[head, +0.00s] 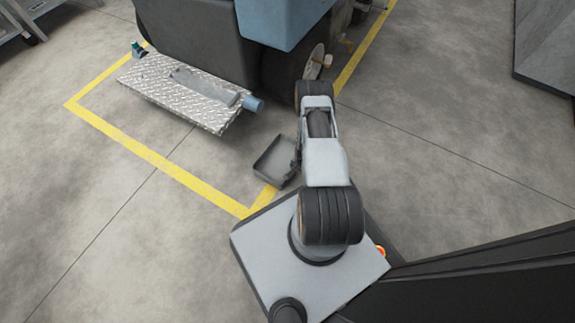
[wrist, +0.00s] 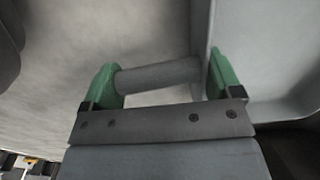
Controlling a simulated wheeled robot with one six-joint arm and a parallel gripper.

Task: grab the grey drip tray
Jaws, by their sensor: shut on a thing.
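The grey drip tray (head: 273,163) is a shallow, open, rectangular pan just left of my arm in the head view. In the wrist view the tray (wrist: 268,55) fills the right side, with its wall next to the right finger. My gripper (wrist: 162,78) has green fingertips, one on the tray's inner side and one outside it. A grey round bar, seemingly the tray's handle, and the tray's wall lie between them. My gripper is shut on the tray. In the head view the fingers are mostly hidden by my arm. I cannot tell whether the tray touches the floor.
A diamond-plate platform (head: 190,90) with a grey bar and a blue-capped end lies up left. A large machine with a dark wheel (head: 305,62) stands behind it. Yellow floor tape (head: 150,158) borders this area. The concrete floor at right (head: 450,130) is clear.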

